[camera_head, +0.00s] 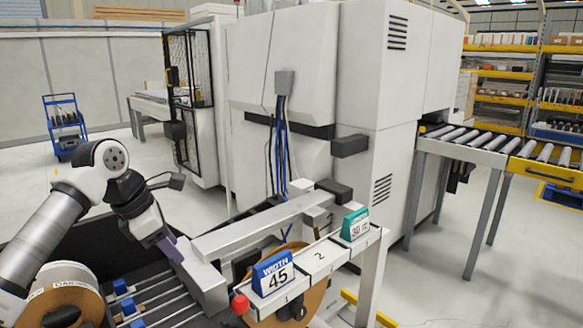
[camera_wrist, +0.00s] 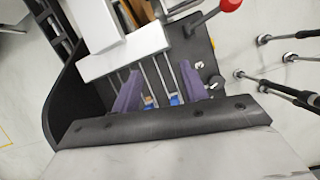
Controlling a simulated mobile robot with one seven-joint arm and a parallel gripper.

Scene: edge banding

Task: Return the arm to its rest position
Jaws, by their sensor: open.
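My arm enters the head view from the lower left, bent at a white elbow, with its dark wrist pointing down and right. My gripper (camera_head: 172,250) is beside the grey metal beam of the machine's feed unit, above the dark tray with rods; in the head view its jaws are partly hidden. In the wrist view my gripper (camera_wrist: 160,85) shows two purple fingers well apart. Nothing is held between them. Metal rods with small blue blocks (camera_wrist: 174,99) show beyond the gap; I cannot tell how far below they lie.
The metal beam (camera_head: 245,232) is close on the right of my gripper. A blue "45" width sign (camera_head: 272,274) and a green sign (camera_head: 355,224) stand on the numbered shelf. A red knob (camera_head: 240,304) is near it. A banding roll (camera_head: 88,284) lies lower left. The large white machine (camera_head: 345,95) stands behind.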

